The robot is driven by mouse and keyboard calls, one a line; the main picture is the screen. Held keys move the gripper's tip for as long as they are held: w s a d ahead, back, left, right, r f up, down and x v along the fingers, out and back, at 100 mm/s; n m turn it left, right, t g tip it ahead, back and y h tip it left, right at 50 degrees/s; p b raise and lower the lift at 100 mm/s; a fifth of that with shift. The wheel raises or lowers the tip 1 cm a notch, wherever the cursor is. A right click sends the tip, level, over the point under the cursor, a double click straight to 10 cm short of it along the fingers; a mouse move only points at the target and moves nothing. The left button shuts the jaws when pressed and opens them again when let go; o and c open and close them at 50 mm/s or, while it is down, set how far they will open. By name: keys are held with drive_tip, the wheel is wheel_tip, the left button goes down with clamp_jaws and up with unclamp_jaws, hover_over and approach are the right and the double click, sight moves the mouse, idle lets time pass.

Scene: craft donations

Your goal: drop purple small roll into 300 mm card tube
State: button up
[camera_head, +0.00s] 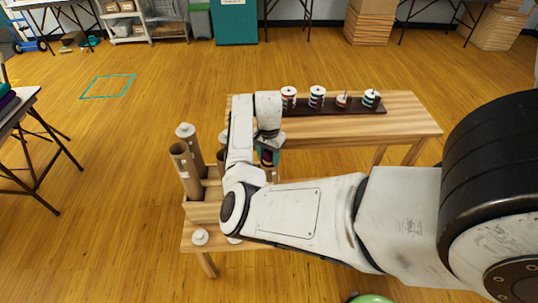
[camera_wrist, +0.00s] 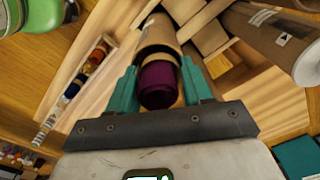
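The purple roll (camera_wrist: 158,84) is between the two teal fingers of my gripper (camera_wrist: 160,88) in the wrist view, which appear shut on its sides. A tan band shows behind its purple end. A brown card tube (camera_wrist: 158,32) shows directly behind the roll in that view; I cannot tell whether they touch. In the head view, my gripper (camera_head: 267,158) holds the dark roll above the table, right of the tubes. An open brown card tube (camera_head: 185,166) stands in a wooden holder (camera_head: 203,212) at the left. The tubes' lengths cannot be read.
A white-capped tube (camera_head: 187,133) stands behind the open one. A loose white cap (camera_head: 200,237) lies near the table's front. A dark rack (camera_head: 330,106) with several banded spools lies along the back. The right part of the table (camera_head: 400,125) is clear.

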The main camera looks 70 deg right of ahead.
drive_tip(key=shift+o, duration=0.8)
drive_tip(key=shift+s+a+f, duration=0.1)
drive_tip(key=shift+f, duration=0.1)
drive_tip(key=shift+o, duration=0.2)
drive_tip(key=shift+r, duration=0.4)
wheel_tip(320, 180, up, 10)
drive_tip(key=shift+r+b, duration=0.2)
drive_tip(key=shift+b, duration=0.25)
